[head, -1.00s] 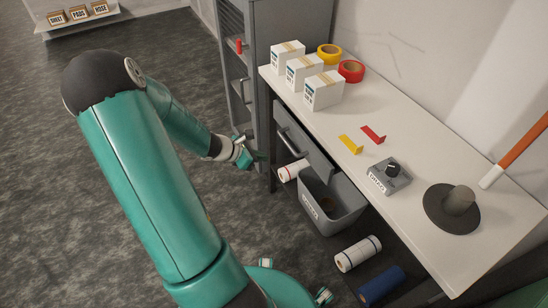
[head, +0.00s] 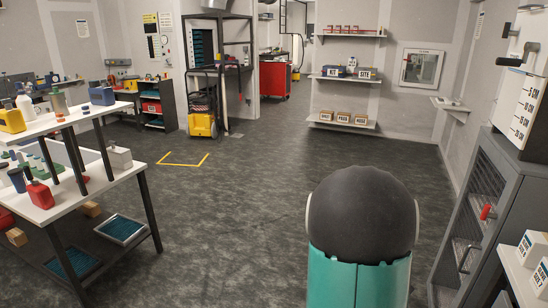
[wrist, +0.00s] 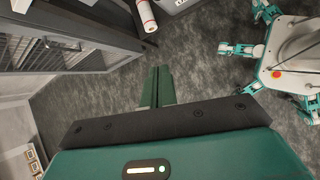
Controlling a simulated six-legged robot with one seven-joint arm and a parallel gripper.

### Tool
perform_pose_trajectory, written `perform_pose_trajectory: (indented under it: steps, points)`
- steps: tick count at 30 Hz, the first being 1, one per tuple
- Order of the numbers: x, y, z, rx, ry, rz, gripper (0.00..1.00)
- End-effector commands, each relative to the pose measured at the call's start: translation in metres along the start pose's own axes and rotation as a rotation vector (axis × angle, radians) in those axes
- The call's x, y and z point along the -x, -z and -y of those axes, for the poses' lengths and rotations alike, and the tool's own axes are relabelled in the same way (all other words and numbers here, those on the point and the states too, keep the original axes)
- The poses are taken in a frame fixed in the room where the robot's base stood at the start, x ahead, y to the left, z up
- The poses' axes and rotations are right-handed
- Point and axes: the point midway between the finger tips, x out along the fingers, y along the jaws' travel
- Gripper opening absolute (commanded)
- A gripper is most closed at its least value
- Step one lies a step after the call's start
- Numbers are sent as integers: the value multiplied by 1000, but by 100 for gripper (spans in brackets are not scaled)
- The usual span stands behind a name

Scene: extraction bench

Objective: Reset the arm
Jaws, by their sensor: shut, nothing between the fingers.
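My gripper (wrist: 158,88) shows in the wrist view, with its two green fingers together and nothing between them. It hangs over dark grey floor, apart from everything around it. In the head view my arm's black rounded joint and teal upper link (head: 362,240) stand at the bottom, right of centre. The rest of the arm and the gripper are hidden or out of that view.
A white roll (wrist: 146,15) lies beyond the fingers. A white table (head: 75,187) is at left. The middle floor is clear.

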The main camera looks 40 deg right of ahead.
Motion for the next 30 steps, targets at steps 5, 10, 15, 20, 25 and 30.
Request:
perform_pose_trajectory:
  steps: [5,10,15,20,25,30]
  points:
    - [91,42,19,-148,-31,-198,0]
    - [171,68,54,-259,-14,-387,0]
    - [245,81,101,-335,38,-575,0]
    - [306,81,154,-376,117,-743,0]
    - [358,69,214,-390,223,-901,0]
    - [384,54,255,-385,308,-990,0]
